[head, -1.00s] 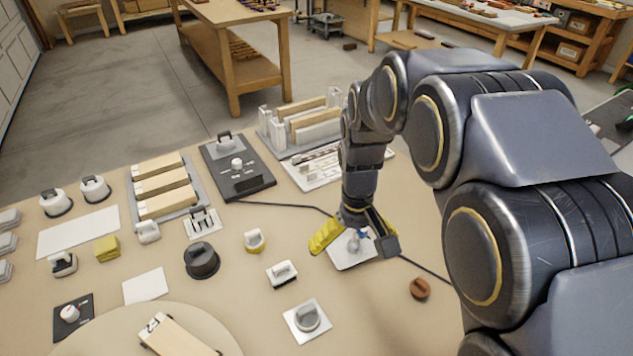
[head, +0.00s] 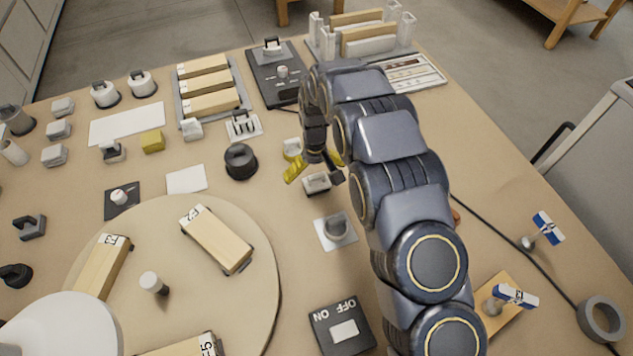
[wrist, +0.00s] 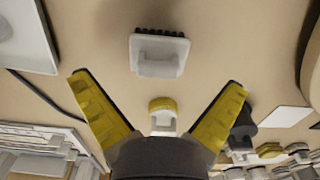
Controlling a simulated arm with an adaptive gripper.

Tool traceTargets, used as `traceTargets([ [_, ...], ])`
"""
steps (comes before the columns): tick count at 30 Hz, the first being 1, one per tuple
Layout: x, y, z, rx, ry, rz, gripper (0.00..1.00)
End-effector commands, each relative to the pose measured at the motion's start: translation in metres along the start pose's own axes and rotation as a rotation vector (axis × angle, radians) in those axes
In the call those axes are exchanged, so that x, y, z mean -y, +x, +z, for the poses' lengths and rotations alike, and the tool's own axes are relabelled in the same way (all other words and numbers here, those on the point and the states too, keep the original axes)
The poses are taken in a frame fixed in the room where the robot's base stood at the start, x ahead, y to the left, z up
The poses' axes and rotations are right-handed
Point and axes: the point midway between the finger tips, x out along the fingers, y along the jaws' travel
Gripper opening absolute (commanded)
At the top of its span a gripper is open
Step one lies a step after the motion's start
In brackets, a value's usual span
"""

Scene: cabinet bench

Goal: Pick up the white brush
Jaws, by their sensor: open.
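The white brush (head: 317,184) lies on the bench under my gripper in the head view, partly hidden by a finger. In the wrist view the white brush (wrist: 159,54) shows a white body and handle with dark bristles along one edge. It lies beyond the fingertips and near the middle line between them. My gripper (head: 315,174) is open, with yellow finger pads spread wide. In the wrist view my gripper (wrist: 158,82) holds nothing, and the brush is apart from both fingers.
A yellow-and-white round item (wrist: 162,112) sits between the fingers in the wrist view, close by the brush. A bare strip of bench surrounds the brush.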

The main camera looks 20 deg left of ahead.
Motion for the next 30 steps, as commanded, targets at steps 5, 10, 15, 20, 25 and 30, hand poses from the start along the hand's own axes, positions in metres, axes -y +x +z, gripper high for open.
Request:
traceTargets([
  [5, -0.002, 0.027, 0.004, 0.005, 0.001, -0.002, 1.0],
  [10, -0.002, 0.043, 0.003, 0.001, 0.0, 0.0, 1.0],
  [15, -0.002, 0.042, 0.002, 0.0, 0.0, 0.0, 1.0],
  [20, -0.002, 0.042, 0.003, 0.0, 0.0, 0.0, 0.36],
  [25, -0.002, 0.042, 0.003, 0.001, 0.001, 0.0, 0.32],
  [30, -0.002, 0.042, 0.003, 0.001, 0.001, 0.0, 0.32],
])
